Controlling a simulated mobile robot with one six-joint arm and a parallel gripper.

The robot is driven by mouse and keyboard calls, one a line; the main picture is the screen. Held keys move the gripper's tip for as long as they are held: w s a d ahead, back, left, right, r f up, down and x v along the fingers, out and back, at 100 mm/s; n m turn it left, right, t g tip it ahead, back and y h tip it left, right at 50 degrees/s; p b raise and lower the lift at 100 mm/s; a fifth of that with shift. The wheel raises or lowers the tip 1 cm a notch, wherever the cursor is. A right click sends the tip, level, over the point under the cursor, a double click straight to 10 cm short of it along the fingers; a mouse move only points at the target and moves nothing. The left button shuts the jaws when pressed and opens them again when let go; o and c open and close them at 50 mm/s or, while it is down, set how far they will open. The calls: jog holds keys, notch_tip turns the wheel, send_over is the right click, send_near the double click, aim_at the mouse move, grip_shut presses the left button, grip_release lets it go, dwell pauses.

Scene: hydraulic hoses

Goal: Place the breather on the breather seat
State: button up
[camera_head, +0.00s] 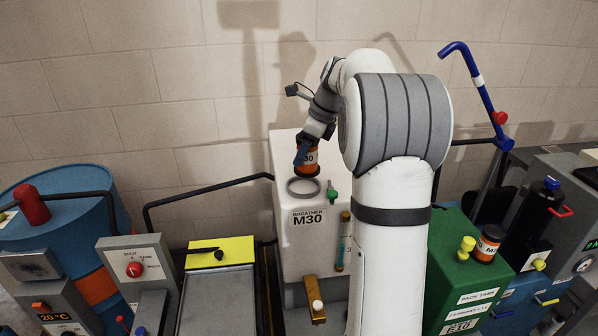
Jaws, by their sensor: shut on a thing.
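My gripper (303,152) is shut on an orange breather (309,160) with dark ends and a white label that reads "30". The breather looks upright and hangs over the top of a white tank (300,265) marked "BREATHER M30". The breather seat (291,190) is a grey ring on the tank's top, near the front edge. In the picture the breather's lower end overlaps the back of the ring. I cannot tell whether the breather touches the tank top or hovers. My gripper partly hides the breather's left side.
A green-topped valve (332,192) stands just right of the ring. A second orange breather (488,243) sits on the green pack tank (452,271). A black pipe (205,190) runs left of the white tank. A blue drum (66,195) and grey control boxes stand at left.

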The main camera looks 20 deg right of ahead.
aim_at(301, 169)
jog(key=shift+x, duration=0.95)
jog(key=shift+s+f, duration=0.1)
jog(key=shift+f, duration=1.75)
jog(key=shift+f, duration=0.15)
jog(key=o, duration=1.1)
